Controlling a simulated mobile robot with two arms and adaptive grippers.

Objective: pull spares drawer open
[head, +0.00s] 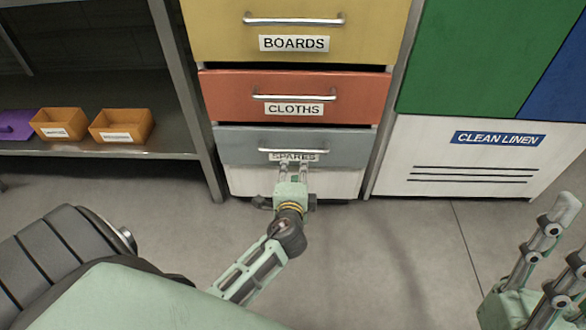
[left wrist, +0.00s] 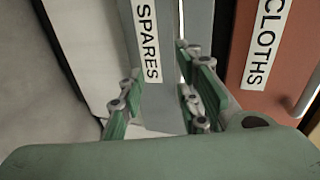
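The spares drawer (head: 235,148) is the grey front low in the cabinet, below the cloths drawer. It looks flush or nearly flush with the fronts above. Its silver bar handle (head: 293,151) runs across the front, just above the SPARES label. My left gripper (head: 293,167) is at the drawer front, with its fingertips over the label just below the handle. In the left wrist view, its fingers (left wrist: 158,95) are apart, on either side of the SPARES label (left wrist: 148,40). I cannot tell whether they touch the handle. My right gripper (head: 572,235) is open and empty at the lower right.
The orange cloths drawer (head: 225,95) and yellow boards drawer (head: 220,30) are above. A white clean linen cabinet (head: 420,150) stands to the right. Orange bins (head: 58,122) sit on a metal shelf (head: 170,150) at left. The floor (head: 380,260) in front is clear.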

